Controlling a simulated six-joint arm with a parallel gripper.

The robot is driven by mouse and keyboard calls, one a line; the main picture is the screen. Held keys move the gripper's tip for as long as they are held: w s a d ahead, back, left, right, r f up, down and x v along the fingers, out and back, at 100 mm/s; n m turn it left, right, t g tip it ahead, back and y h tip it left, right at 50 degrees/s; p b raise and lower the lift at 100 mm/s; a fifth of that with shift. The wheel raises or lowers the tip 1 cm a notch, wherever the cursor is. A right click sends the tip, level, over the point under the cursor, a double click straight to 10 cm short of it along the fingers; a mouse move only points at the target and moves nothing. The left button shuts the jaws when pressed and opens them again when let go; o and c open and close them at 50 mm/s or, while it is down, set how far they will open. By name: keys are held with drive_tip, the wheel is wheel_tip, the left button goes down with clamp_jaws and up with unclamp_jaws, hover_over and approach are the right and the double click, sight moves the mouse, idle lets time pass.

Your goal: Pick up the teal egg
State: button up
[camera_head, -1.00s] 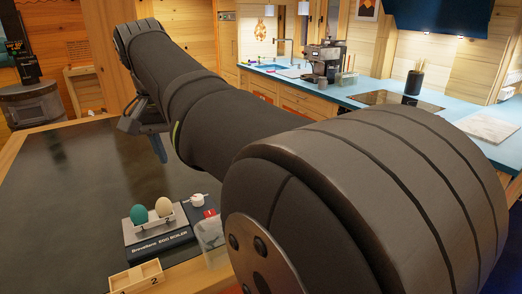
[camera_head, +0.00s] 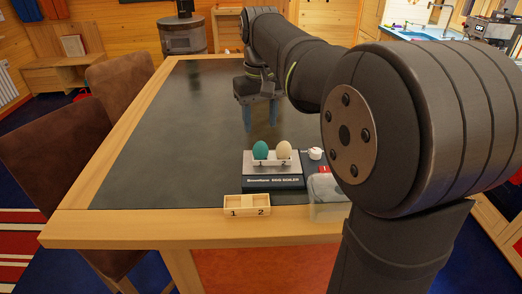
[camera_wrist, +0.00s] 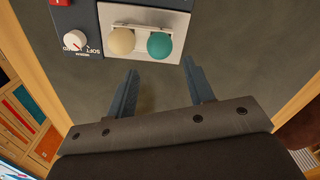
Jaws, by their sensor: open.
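The teal egg (camera_head: 261,150) stands in the slot marked 1 of the egg boiler (camera_head: 273,184), which is on the dark table top. A cream egg (camera_head: 284,149) stands beside it in slot 2. In the wrist view the teal egg (camera_wrist: 160,45) is right of the cream egg (camera_wrist: 121,41). My gripper (camera_head: 258,117) points down over the table, behind the boiler in the head view. In the wrist view its two fingers (camera_wrist: 158,78) are apart with nothing between them, and both eggs lie beyond the fingertips.
A wooden two-slot holder (camera_head: 247,206) marked 1 and 2 sits at the table's front edge. The table's left half (camera_head: 165,140) is clear. Brown chairs stand left.

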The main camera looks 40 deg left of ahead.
sight(260, 146)
wheel_tip(260, 146, down, 8)
drive_tip(key=shift+f, duration=0.15)
drive_tip(key=c, duration=0.4)
idle(0.3)
